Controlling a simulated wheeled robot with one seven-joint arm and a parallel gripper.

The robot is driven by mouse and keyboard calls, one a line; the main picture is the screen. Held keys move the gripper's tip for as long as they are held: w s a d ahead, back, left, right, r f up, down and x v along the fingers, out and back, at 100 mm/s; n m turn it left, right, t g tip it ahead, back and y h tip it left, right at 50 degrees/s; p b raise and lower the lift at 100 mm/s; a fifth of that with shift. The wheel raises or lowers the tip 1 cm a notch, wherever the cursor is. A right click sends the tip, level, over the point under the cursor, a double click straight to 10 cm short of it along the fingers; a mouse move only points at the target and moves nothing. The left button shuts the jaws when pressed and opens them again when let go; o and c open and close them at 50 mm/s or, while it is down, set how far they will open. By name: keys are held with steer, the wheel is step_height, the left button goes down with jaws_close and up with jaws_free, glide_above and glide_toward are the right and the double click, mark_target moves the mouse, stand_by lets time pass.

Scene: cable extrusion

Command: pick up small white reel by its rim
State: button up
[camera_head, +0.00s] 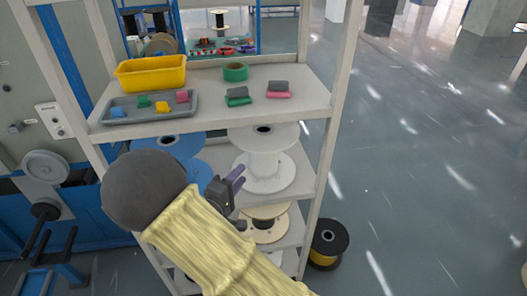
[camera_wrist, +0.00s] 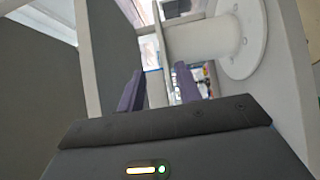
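The white reel (camera_head: 264,160) stands upright on the middle shelf of the rack, with a round upper flange, a core and a lower flange. In the wrist view its core and one broad round flange (camera_wrist: 243,42) show at upper right, turned on their side. My gripper (camera_head: 236,176) has purple fingers and is at the left of the reel in the head view. In the wrist view my gripper (camera_wrist: 160,88) is open, with its two fingers apart. A pale narrow strip shows beyond the gap; I cannot tell whether it lies between the fingers.
The rack's top shelf (camera_head: 215,112) holds a yellow bin (camera_head: 151,73), a grey tray (camera_head: 112,119), green tape (camera_head: 235,72) and small blocks. A blue reel (camera_head: 183,146) stands left of the white one, a wooden reel (camera_head: 268,212) below. Rack posts (camera_head: 322,150) flank the shelves.

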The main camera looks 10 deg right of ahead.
glide_toward(264, 146)
steer(key=x, duration=0.4)
steer(key=shift+w+d+f+p, duration=0.15)
steer(key=shift+w+d+p, duration=0.1)
steer(key=shift+d+p, duration=0.15)
steer(key=shift+w+d, duration=0.2)
steer(key=shift+w, duration=0.05)
steer(key=x, duration=0.5)
steer(key=shift+w+a+f+p, duration=0.1)
steer(key=shift+w+p, duration=0.1)
steer(key=shift+p, duration=0.2)
jaws_close()
stand_by(1.0)
